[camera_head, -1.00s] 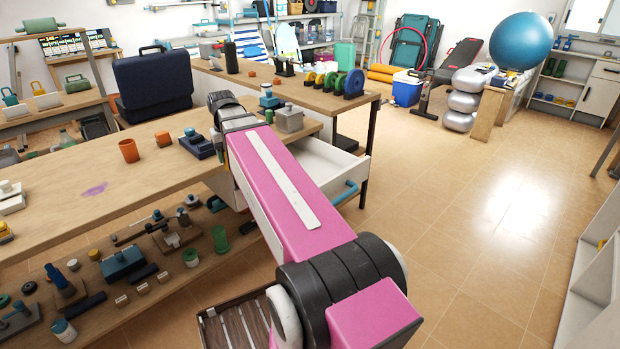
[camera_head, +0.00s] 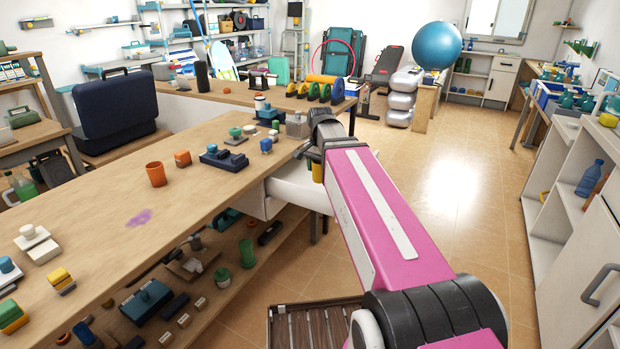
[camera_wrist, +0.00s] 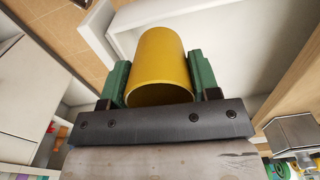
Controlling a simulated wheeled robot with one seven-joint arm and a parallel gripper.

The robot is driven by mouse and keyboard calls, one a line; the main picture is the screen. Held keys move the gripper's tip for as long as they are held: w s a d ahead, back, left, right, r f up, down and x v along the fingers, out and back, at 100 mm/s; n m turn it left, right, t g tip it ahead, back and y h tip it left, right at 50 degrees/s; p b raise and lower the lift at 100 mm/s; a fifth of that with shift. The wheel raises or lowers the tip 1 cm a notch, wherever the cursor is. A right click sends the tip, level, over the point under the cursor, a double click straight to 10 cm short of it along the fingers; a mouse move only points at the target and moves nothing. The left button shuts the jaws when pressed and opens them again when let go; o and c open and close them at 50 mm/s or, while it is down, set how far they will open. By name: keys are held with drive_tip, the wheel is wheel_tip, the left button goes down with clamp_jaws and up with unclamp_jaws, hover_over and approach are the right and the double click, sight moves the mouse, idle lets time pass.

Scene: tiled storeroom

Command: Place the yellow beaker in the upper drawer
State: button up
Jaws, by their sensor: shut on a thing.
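The yellow beaker (camera_wrist: 160,60) is between the two green fingers of my gripper (camera_wrist: 157,78) in the wrist view. My gripper is shut on it. A small yellow part of the beaker (camera_head: 317,171) shows beneath my wrist in the head view. The upper drawer (camera_head: 292,192) is white and stands pulled out from the table's right end; my arm hides much of it, including its handle. In the wrist view, white drawer surfaces (camera_wrist: 235,40) lie behind and around the beaker. I cannot tell whether the beaker is inside the drawer or above it.
The wooden table (camera_head: 95,215) holds an orange cup (camera_head: 156,174), a blue device (camera_head: 225,158) and a grey metal block (camera_head: 297,125) near the drawer. A lower shelf (camera_head: 240,300) carries several small items. Tiled floor (camera_head: 455,200) is clear to the right. White cabinets (camera_head: 575,250) stand further right.

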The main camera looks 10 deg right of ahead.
drive_tip(key=m, duration=0.1)
drive_tip(key=a+m, duration=0.1)
drive_tip(key=m, duration=0.1)
drive_tip(key=shift+w+a+f, duration=0.15)
drive_tip(key=shift+f, duration=0.2)
drive_tip(key=shift+w, duration=0.15)
drive_tip(key=shift+m, duration=0.3)
drive_tip(key=w+d+f, duration=0.1)
drive_tip(key=w+f, duration=0.1)
drive_tip(key=w, duration=0.1)
drive_tip(key=w+d+f, duration=0.2)
drive_tip(key=w, duration=0.1)
drive_tip(key=w+d+f, duration=0.2)
drive_tip(key=w+f, duration=0.1)
drive_tip(key=shift+w+d, duration=0.25)
drive_tip(key=shift+w, duration=0.15)
drive_tip(key=shift+f, duration=2)
drive_tip(key=shift+f, duration=0.15)
drive_tip(key=o, duration=0.9)
wheel_tip(320, 180, up, 12)
